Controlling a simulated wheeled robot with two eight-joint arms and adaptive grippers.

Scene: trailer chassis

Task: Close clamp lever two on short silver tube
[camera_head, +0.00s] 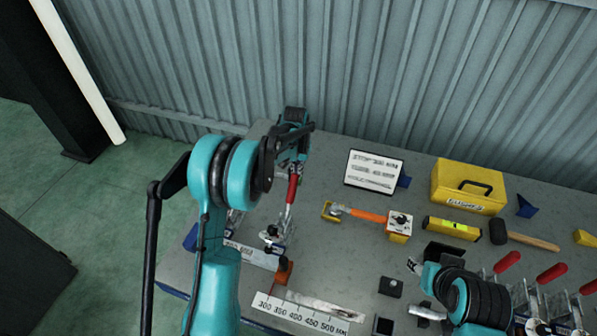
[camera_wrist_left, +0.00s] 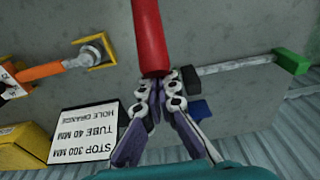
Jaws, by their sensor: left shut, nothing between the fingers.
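A toggle clamp with a red lever handle (camera_head: 292,188) stands at the left part of the bench, its metal body (camera_head: 272,238) below the handle. The lever stands up, leaning slightly. My left gripper (camera_head: 293,166) is at the handle's upper end. In the left wrist view the fingertips (camera_wrist_left: 162,82) of this gripper are shut together beside the end of the red handle (camera_wrist_left: 150,38), with nothing between them. My right gripper (camera_head: 416,266) is low over the bench at the right, and its fingers are too small to read. I cannot tell which piece is the short silver tube.
Several red-handled clamps (camera_head: 552,273) stand at the lower right. A ruler plate (camera_head: 308,308) lies in front. A sign (camera_head: 374,171), a yellow box (camera_head: 468,187), an orange-handled tool (camera_head: 368,215), a level (camera_head: 452,228) and a mallet (camera_head: 525,237) lie on the bench (camera_head: 335,250). A corrugated wall stands behind.

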